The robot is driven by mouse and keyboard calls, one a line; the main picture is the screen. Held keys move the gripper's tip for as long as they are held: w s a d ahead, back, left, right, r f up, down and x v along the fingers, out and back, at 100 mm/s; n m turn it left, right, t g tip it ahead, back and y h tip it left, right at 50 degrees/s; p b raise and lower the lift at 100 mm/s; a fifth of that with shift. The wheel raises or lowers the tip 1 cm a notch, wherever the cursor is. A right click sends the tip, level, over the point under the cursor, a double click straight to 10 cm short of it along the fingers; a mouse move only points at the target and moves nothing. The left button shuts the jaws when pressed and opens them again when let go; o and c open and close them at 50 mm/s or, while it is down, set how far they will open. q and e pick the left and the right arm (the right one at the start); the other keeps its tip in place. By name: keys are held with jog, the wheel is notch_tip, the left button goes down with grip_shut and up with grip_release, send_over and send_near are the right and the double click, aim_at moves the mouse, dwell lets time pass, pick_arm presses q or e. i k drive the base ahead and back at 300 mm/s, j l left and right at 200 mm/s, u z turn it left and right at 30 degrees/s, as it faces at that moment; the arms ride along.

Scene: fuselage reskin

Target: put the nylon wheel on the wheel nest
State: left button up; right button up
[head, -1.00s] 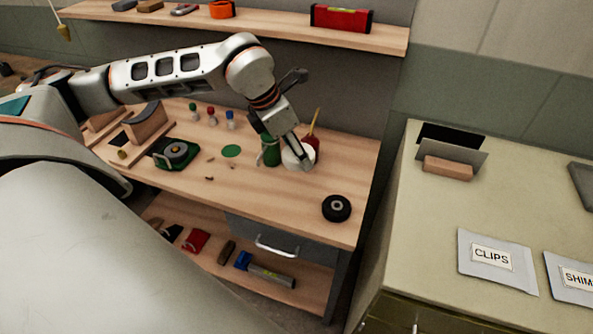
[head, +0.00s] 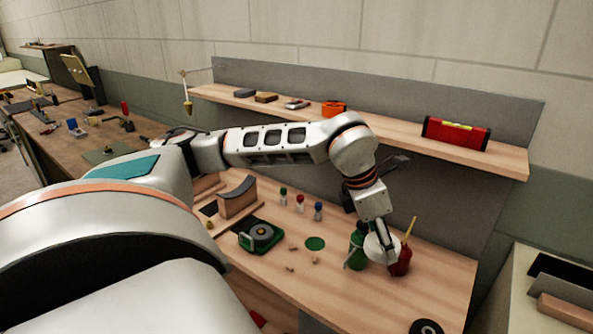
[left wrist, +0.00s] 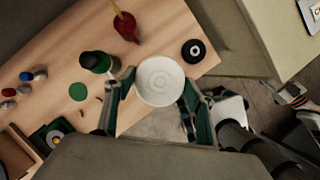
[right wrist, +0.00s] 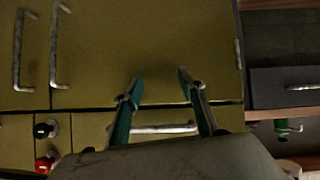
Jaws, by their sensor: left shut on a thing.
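The nylon wheel, a white round disc (left wrist: 160,81), is between the fingers of my left gripper (left wrist: 156,98) in the left wrist view. In the head view the white wheel (head: 380,248) shows under my left gripper (head: 384,232), in front of the red bottle and beside the green one. My left gripper is shut on it. I cannot tell for sure which thing is the wheel nest; a green holder with a grey disc (head: 262,234) and a flat green circle (head: 315,243) are on the bench. My right gripper (right wrist: 160,77) is open and empty before olive drawers.
A green bottle (head: 356,250) and a red bottle with a yellow stick (head: 401,262) stand close to the wheel. A black wheel (left wrist: 193,51) lies near the bench's edge. Several small capped bottles (head: 300,204) stand behind the green circle. A shelf (head: 400,136) runs above.

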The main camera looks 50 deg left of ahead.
aim_at(299, 259)
jog(key=k+j+z, duration=0.1)
jog(key=j, duration=0.3)
jog(key=k+j+z, duration=0.1)
jog(key=j, duration=0.25)
jog(key=k+j+z, duration=0.1)
jog(key=j, duration=0.3)
jog(key=k+j+z, duration=0.1)
jog(key=j, duration=0.25)
jog(key=k+j+z, duration=0.1)
jog(key=j, duration=0.25)
